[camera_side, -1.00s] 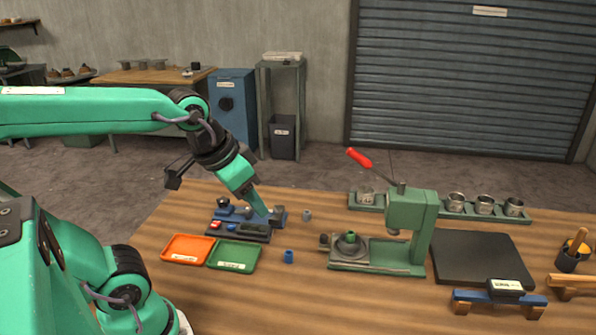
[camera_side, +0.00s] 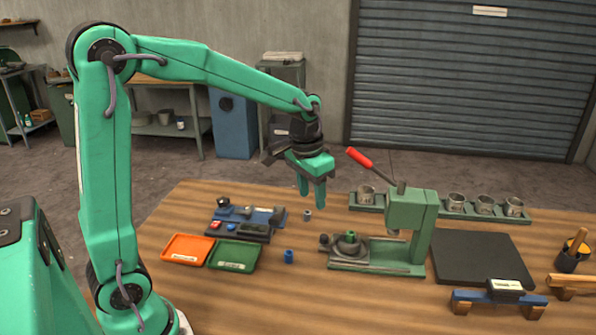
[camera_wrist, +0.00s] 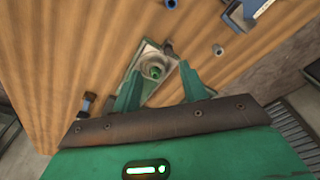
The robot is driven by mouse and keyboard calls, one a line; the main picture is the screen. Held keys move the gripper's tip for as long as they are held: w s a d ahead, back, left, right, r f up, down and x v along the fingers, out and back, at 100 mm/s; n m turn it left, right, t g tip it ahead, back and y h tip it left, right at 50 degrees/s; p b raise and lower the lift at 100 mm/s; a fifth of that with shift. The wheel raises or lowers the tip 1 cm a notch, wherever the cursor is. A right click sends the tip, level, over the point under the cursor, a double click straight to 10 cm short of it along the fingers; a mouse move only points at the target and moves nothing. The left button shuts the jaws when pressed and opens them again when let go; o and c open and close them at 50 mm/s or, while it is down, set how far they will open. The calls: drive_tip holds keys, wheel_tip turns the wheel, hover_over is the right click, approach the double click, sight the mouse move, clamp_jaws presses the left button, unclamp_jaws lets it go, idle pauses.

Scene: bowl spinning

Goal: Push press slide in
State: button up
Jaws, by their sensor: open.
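The green press (camera_side: 412,215) with a red-handled lever (camera_side: 358,157) stands right of centre on the table. Its slide (camera_side: 347,252) sticks out to the left of the press head, with a dark knob (camera_side: 324,239) at its outer left end. A round fixture holding a small green piece (camera_side: 350,236) sits on the slide, clear of the ram. My gripper (camera_side: 312,198) is open, empty, pointing down, above and behind the slide's left end. In the wrist view the green piece (camera_wrist: 156,72) shows between and beyond the fingers (camera_wrist: 158,90).
A blue cylinder (camera_side: 288,257) stands in front left of the slide, and a small grey-blue ring (camera_side: 307,215) behind it. Orange (camera_side: 187,249) and green (camera_side: 234,255) trays lie at left. A rail of metal cups (camera_side: 470,210) runs behind the press; a black mat (camera_side: 480,257) lies right.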

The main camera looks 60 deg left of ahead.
drive_tip(key=g, duration=0.2)
hover_over(324, 236)
wheel_tip(324, 236, down, 7)
drive_tip(key=shift+f, duration=0.2)
drive_tip(key=shift+f, duration=3.9)
drive_tip(key=shift+c, duration=0.2)
clamp_jaws()
